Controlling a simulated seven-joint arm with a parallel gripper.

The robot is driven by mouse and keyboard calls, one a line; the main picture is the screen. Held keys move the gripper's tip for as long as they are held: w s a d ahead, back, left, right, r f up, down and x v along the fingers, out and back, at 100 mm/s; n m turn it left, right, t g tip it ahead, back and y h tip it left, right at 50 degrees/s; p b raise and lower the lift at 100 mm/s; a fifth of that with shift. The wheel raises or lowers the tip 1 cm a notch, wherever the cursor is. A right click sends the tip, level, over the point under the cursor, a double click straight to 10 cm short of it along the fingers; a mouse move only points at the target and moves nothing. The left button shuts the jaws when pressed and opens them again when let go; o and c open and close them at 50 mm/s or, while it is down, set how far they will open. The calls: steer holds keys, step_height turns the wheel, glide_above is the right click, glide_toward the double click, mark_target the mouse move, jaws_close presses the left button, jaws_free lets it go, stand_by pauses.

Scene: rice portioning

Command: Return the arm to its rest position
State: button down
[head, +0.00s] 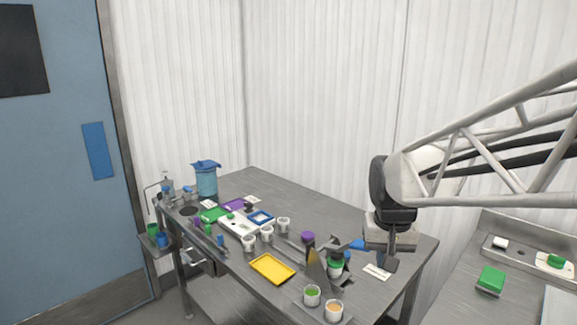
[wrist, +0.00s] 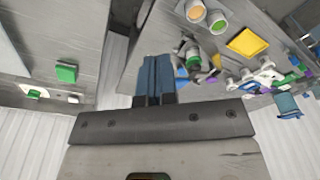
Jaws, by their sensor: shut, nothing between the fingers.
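My gripper (head: 390,265) hangs from the end of my arm at the right end of the grey metal table (head: 330,205) in the head view. In the wrist view its two blue-grey fingers (wrist: 157,66) are side by side, shut with nothing between them. The fingers point toward the gap and edge between two grey surfaces in that view. A white label (head: 377,272) lies on the table close to the gripper in the head view. I cannot tell the exact height of the fingers above the table.
A yellow tray (head: 272,268), several white cups and a cluster of upright tools (head: 316,265) stand left of the gripper. Cups with green (head: 312,296) and orange (head: 334,311) contents are at the front edge. A second surface with a green block (head: 491,279) lies right.

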steer(key=s+f+n+t, duration=0.1)
steer(key=s+f, duration=0.1)
steer(key=s, duration=1.5)
steer(key=shift+s+a, duration=0.4)
